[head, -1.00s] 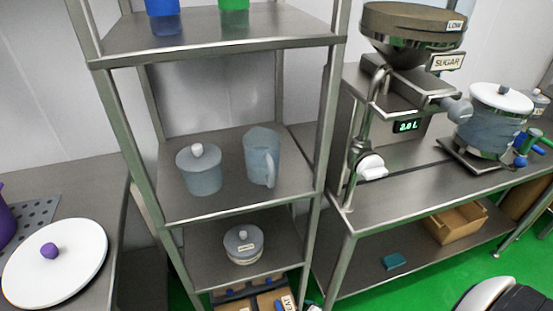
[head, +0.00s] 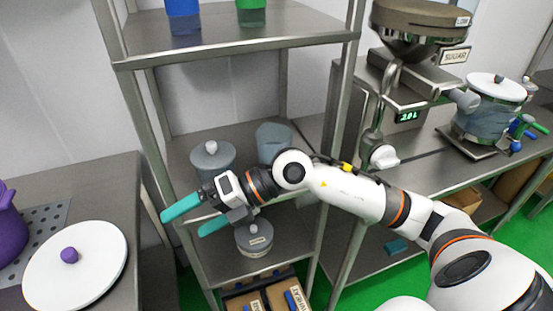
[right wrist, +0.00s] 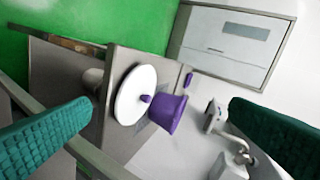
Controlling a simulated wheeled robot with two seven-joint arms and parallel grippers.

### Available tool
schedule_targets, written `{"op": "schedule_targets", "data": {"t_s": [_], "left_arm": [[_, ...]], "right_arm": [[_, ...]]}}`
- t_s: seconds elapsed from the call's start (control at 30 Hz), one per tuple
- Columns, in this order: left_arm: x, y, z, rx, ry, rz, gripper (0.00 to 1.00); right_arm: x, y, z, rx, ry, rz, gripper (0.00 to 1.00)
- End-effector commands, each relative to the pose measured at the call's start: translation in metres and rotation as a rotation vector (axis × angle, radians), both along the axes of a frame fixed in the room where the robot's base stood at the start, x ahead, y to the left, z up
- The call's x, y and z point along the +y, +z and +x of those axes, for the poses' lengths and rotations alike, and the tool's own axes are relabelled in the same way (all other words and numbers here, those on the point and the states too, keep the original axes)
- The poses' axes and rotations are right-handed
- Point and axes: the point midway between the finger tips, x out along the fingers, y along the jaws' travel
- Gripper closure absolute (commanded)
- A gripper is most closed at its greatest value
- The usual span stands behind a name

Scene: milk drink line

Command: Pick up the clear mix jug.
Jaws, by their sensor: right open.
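The clear mix jug (head: 272,136) is a grey-blue translucent jug on the middle shelf of the steel rack, beside a lidded pot. Its upper part shows in the head view; my right arm hides its lower part and handle. My right gripper (head: 183,225), with teal fingers, is open and empty. It is in front of the rack and points left, away from the jug. In the right wrist view the fingers stand wide apart with nothing between them, and the jug does not show. My left gripper is not in view.
A lidded grey pot (head: 212,158) stands left of the jug. A smaller lidded pot (head: 254,238) is on the shelf below. Rack posts (head: 150,130) flank the shelves. A white lid (head: 80,268) and a purple vessel (head: 8,228) are on the left table.

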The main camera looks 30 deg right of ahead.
Motion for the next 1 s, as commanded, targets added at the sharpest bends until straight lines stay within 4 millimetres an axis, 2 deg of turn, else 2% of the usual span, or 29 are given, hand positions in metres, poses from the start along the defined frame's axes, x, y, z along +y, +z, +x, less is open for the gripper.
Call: {"op": "schedule_targets", "data": {"t_s": [0.03, 0.1, 0.17, 0.2, 0.3, 0.4, 0.57, 1.0], "left_arm": [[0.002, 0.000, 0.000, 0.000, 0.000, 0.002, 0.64], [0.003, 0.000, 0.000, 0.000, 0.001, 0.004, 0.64], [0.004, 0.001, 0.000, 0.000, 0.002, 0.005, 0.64], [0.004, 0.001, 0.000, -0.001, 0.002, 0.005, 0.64], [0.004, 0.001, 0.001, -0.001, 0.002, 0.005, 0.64], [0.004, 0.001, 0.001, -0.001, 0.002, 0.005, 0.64], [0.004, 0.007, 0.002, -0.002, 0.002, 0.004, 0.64], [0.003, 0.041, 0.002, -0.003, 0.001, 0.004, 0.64]], "right_arm": [[-0.026, -0.013, 0.007, -0.014, -0.008, -0.194, 0.00], [-0.069, -0.029, 0.017, -0.004, -0.054, -0.452, 0.00], [-0.109, -0.033, 0.025, 0.013, -0.119, -0.644, 0.00], [-0.135, -0.033, 0.029, 0.025, -0.170, -0.753, 0.00], [-0.188, -0.025, 0.034, 0.060, -0.293, -0.962, 0.00], [-0.222, -0.015, 0.035, 0.085, -0.386, -1.082, 0.00], [-0.243, -0.007, 0.044, 0.105, -0.441, -1.142, 0.00], [-0.270, -0.006, 0.128, 0.106, -0.437, -1.140, 0.00]]}}
